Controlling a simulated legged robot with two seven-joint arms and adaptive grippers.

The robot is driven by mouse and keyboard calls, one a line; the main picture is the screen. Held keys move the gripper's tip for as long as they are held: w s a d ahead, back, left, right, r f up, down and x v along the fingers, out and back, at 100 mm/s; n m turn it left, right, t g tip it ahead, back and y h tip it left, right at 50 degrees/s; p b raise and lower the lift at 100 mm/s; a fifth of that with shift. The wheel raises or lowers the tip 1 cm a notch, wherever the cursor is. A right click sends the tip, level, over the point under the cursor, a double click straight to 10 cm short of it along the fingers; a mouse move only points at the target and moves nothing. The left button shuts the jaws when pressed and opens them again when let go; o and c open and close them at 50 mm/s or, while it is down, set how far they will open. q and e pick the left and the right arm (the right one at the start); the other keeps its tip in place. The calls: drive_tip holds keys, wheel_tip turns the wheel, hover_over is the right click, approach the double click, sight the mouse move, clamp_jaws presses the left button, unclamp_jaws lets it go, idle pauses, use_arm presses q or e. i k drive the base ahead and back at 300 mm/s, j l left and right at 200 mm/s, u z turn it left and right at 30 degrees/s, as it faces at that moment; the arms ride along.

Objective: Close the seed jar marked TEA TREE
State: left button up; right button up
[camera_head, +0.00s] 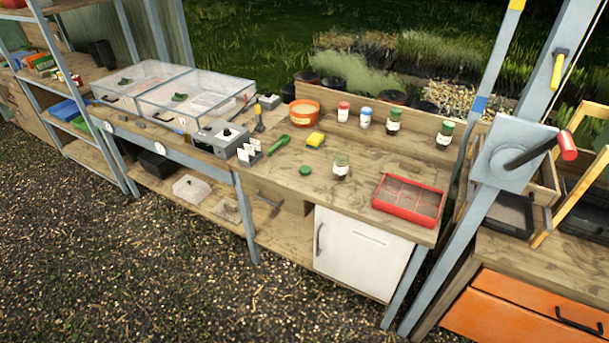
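A small glass jar (340,168) with a pale label stands upright near the front of the wooden bench (285,185); no lid shows on it. A round green lid (305,171) lies on the bench just left of this jar, apart from it. Two green-lidded jars stand further back, one behind the open jar (393,124) and one to the right (443,138). The labels are too small to read, so I cannot tell which jar is marked TEA TREE. Neither of my grippers is in view.
A red tray (409,217) sits right of the open jar. A yellow sponge-like block (315,139), a green scoop (277,145), an orange bowl (304,113), a red-capped container (343,112) and a blue-capped one (365,118) stand behind. A grey post (455,130) rises at the right.

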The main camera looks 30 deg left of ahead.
sight(341, 161)
drive_tip(key=i+j, duration=0.2)
drive_tip(key=j, duration=0.15)
drive_tip(key=i+j+z, duration=0.15)
drive_tip(key=j, duration=0.15)
drive_tip(key=i+j, duration=0.2)
drive_tip(key=j, duration=0.15)
drive_tip(key=i+j+z, duration=0.15)
drive_tip(key=j, duration=0.2)
drive_tip(key=i+j, duration=0.15)
drive_tip(key=j, duration=0.2)
drive_tip(key=z, duration=0.05)
